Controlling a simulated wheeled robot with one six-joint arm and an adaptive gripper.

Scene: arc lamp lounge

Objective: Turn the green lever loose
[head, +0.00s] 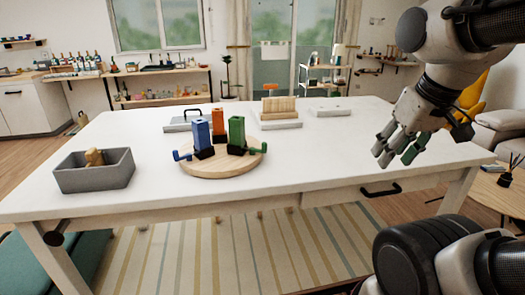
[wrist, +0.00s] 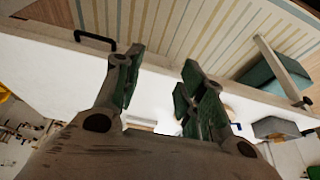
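A green post (head: 236,131) stands in a dark base on a round wooden board (head: 215,172). The green lever (head: 262,148) sticks out low on its right side, its end turned up. A blue post (head: 201,136) with a blue lever (head: 180,155) on its left and an orange post (head: 217,120) stand on the same board. My gripper (head: 397,156) is open and empty above the table's right part, well right of the green lever. In the wrist view its fingers (wrist: 158,78) are spread apart; the right finger hides most of the board, and I cannot make out the green lever there.
A grey bin (head: 95,181) with a tan object stands on the white table (head: 310,165) at left. A tan block rack (head: 280,108), a tray with a black handle (head: 183,126) and a white slab (head: 329,109) lie behind. The tabletop between board and gripper is clear.

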